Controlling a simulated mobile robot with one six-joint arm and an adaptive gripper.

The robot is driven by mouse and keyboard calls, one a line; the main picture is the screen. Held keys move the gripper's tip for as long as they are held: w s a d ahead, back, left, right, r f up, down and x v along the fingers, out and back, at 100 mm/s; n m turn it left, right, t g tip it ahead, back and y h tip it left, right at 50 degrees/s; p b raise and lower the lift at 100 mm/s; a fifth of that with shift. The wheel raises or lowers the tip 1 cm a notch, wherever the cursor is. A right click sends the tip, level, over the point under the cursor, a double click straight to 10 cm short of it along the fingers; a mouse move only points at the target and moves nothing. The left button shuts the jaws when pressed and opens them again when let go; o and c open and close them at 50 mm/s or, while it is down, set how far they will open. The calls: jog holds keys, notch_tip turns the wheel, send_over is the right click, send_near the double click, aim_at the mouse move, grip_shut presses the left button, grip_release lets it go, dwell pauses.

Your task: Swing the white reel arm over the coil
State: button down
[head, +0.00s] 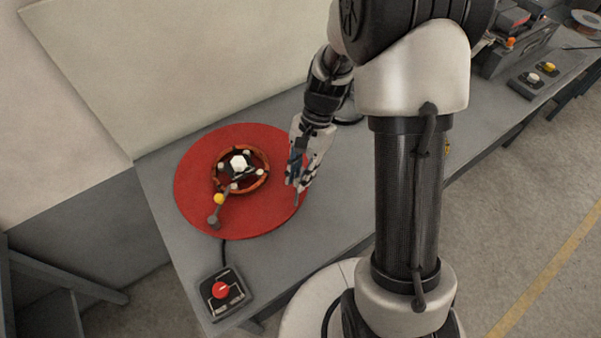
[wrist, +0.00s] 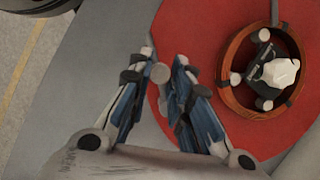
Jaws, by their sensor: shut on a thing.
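The copper coil (head: 264,182) lies at the middle of a red disc (head: 262,220), around a hub with a white hexagonal nut (head: 238,162). The coil (wrist: 234,98) and the white nut (wrist: 281,73) also show in the wrist view. My gripper (head: 296,187) is at the disc's right edge, pointing down, apart from the coil. In the wrist view its two fingers stand on either side of a pale round-ended knob (wrist: 160,73), and it is shut on this. I cannot tell whether the knob belongs to the white reel arm, since the fingers hide its lower part.
A short arm with a yellow ball (head: 218,199) and a grey end (head: 213,222) reaches from the hub toward the lower left. A box with a red button (head: 221,290) stands at the table's front. The grey table (head: 172,250) has bare room around the disc.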

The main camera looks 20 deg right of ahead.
jog(key=shift+r, duration=0.1)
jog(key=m, duration=0.1)
jog(key=a+m+t+p, duration=0.1)
jog(key=m, duration=0.1)
jog(key=w+m+p, duration=0.1)
jog(key=m, duration=0.1)
jog(key=shift+a+t+y, duration=0.3)
jog(key=shift+t+y, duration=0.1)
jog(key=m, duration=0.2)
jog(key=w+m+t, duration=0.1)
jog(key=a+m+t+p, duration=0.1)
jog(key=m, duration=0.1)
jog(key=shift+w+m, duration=0.3)
jog(key=shift+w, duration=0.1)
jog(key=m, duration=0.1)
jog(key=w+m+t, duration=0.1)
jog(key=m, duration=0.1)
jog(key=shift+w+a+h, duration=0.1)
jog(key=shift+w+h, duration=0.05)
jog(key=shift+h, duration=0.15)
jog(key=shift+w+m+t+h, duration=0.25)
jog(key=shift+w+m+t, duration=0.1)
jog(key=shift+m, duration=0.65)
jog(key=shift+w+m+t+h, duration=0.25)
jog(key=shift+w+m+t, duration=0.1)
jog(key=shift+m, duration=0.65)
jog(key=shift+d+b, duration=0.2)
jog(key=shift+b, duration=0.1)
